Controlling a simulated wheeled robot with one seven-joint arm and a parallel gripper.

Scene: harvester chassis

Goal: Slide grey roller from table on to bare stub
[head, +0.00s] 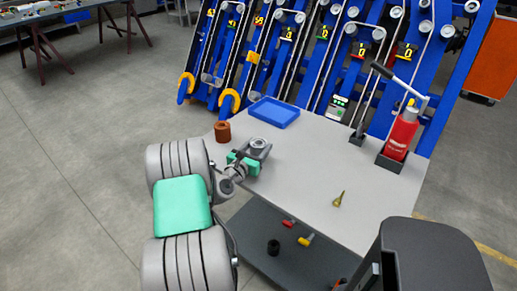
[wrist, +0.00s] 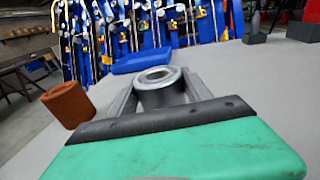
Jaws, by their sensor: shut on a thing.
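The grey roller (wrist: 160,87) is a short metal cylinder with a round bore in its top, standing upright at the left part of the table (head: 300,190). My gripper (head: 256,150) is shut on the roller, with one finger on each side of it in the wrist view. The roller (head: 259,143) also shows between the fingers in the head view, and its lower part is hidden. It looks to be at table level, but I cannot tell whether it touches the top. The blue chassis (head: 330,50) behind the table carries several grey rollers; I cannot make out which stub is bare.
A brown cylinder (head: 222,132) stands at the table's left corner, close left of my gripper. A blue tray (head: 274,113) lies at the back edge. A red bottle (head: 402,135) and a pump handle stand at the back right. A small brass piece (head: 339,199) lies at the front.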

